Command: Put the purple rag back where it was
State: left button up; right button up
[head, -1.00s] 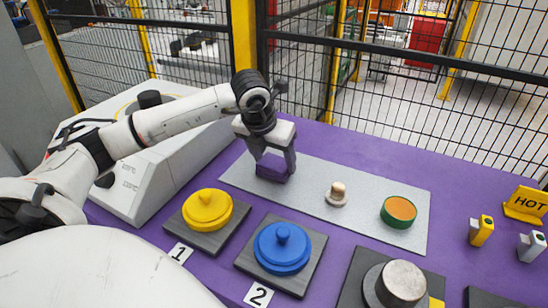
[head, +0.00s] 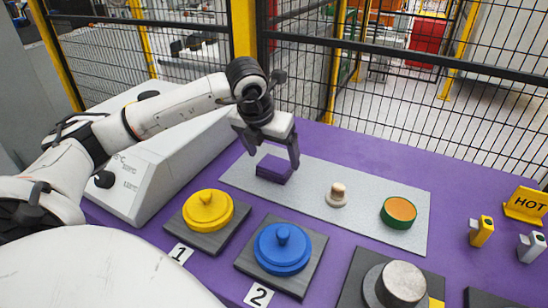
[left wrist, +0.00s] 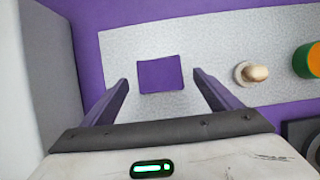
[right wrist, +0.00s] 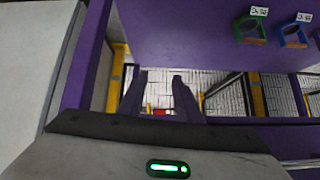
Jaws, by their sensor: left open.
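The purple rag (head: 273,169), a folded block shape, lies near the left end of the light grey mat (head: 310,196). My left gripper (head: 271,158) is open just above and behind the rag, apart from it. In the left wrist view the rag (left wrist: 160,74) shows as a purple square on the mat between the two spread fingers (left wrist: 160,80), with nothing held. My right gripper (right wrist: 160,75) shows only in the right wrist view; its fingers are apart with nothing between them.
A wooden-knobbed piece (head: 337,195) and a green-orange disc (head: 398,212) stand on the mat to the right. Yellow (head: 208,209) and blue (head: 282,248) lidded pieces sit in front. A white sloped machine (head: 150,165) stands left; a mesh fence is behind.

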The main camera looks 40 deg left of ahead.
pick_arm(q)
jog(key=v, duration=0.9)
